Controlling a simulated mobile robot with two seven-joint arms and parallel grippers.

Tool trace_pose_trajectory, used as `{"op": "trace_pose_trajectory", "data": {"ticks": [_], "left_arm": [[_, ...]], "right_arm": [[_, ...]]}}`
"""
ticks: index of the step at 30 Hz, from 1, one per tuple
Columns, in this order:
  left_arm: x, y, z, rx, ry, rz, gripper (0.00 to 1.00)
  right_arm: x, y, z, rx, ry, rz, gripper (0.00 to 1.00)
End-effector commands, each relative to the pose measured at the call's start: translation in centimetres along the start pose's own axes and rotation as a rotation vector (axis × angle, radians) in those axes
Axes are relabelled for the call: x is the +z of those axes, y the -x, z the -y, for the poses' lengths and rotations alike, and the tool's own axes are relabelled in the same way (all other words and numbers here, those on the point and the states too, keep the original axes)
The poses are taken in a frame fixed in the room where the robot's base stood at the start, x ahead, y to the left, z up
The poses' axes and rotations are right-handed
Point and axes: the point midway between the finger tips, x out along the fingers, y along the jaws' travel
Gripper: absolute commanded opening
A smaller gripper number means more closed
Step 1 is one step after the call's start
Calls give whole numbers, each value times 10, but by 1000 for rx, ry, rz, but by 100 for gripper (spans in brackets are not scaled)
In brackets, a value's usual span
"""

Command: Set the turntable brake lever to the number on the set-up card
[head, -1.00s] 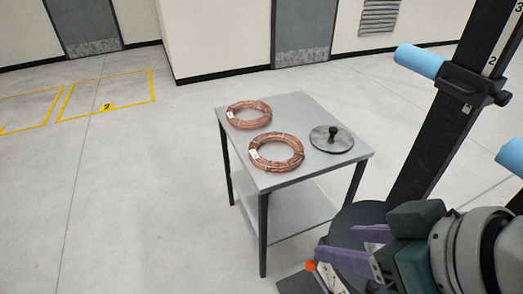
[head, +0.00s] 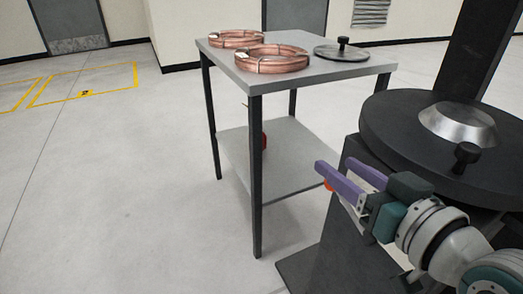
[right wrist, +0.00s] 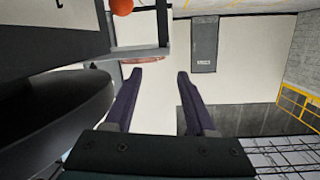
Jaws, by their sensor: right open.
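The turntable (head: 395,125) is a thick black disc with a metal cone at its hub, at the right of the head view. An orange ball (head: 328,186), which looks like the brake lever's knob, shows just below my right gripper's fingers; the lever itself is mostly hidden. The ball also shows at the top edge of the right wrist view (right wrist: 122,6), left of the fingers and apart from them. My right gripper (head: 336,166) is open and empty beside the turntable stand, its purple fingers apart in the right wrist view (right wrist: 160,75). No set-up card is readable. My left gripper is out of view.
A grey table (head: 345,72) stands left of the turntable. It bears two copper coils (head: 271,60) (head: 236,39) and a metal disc with a black knob (head: 342,51). A red object (head: 263,141) shows at its lower shelf, partly behind a leg. Floor at left is clear.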

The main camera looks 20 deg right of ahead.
Motion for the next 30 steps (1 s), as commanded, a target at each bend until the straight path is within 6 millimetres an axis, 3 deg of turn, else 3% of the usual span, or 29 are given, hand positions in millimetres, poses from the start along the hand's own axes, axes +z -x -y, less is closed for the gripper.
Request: {"op": "trace_pose_trajectory", "data": {"ticks": [1,6,9,17,30], "left_arm": [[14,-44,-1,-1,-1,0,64],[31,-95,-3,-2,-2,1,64],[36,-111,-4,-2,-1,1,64],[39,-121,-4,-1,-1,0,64],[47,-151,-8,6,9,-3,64]], "right_arm": [[41,-10,-14,15,-6,-35,56],[80,-21,-40,62,-26,-139,56],[91,-24,-50,81,-33,-180,56],[90,-35,-58,96,-37,-214,56],[76,-109,-65,95,-37,-212,56]]}}
